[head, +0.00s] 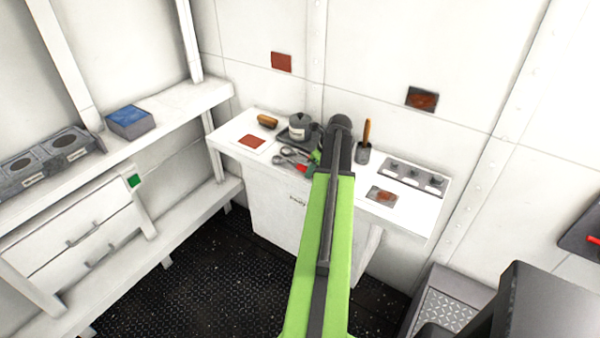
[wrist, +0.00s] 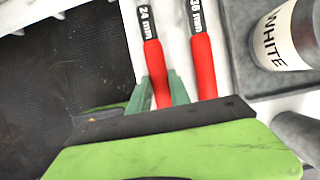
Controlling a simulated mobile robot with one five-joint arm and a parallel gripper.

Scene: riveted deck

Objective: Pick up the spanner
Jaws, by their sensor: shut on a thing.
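Two spanners with red grips lie side by side in the wrist view. The left spanner (wrist: 157,65) is marked "24 mm" and the right spanner (wrist: 202,62) has a label I read as "36 mm". My gripper (wrist: 161,90) is shut on the red grip of the 24 mm spanner, one green finger on each side; the 36 mm spanner is just right of the fingers. In the head view the grey spanner ends (head: 290,155) show on the white bench, left of my gripper (head: 316,158), which is mostly hidden by my arm.
A grey tin (head: 299,126) labelled "WHITE" stands on a dark tray (head: 284,141) close behind the spanners. A brush (head: 366,135) in a holder and a switch panel (head: 413,177) are to the right. A brown-handled item (head: 267,121) is at the left.

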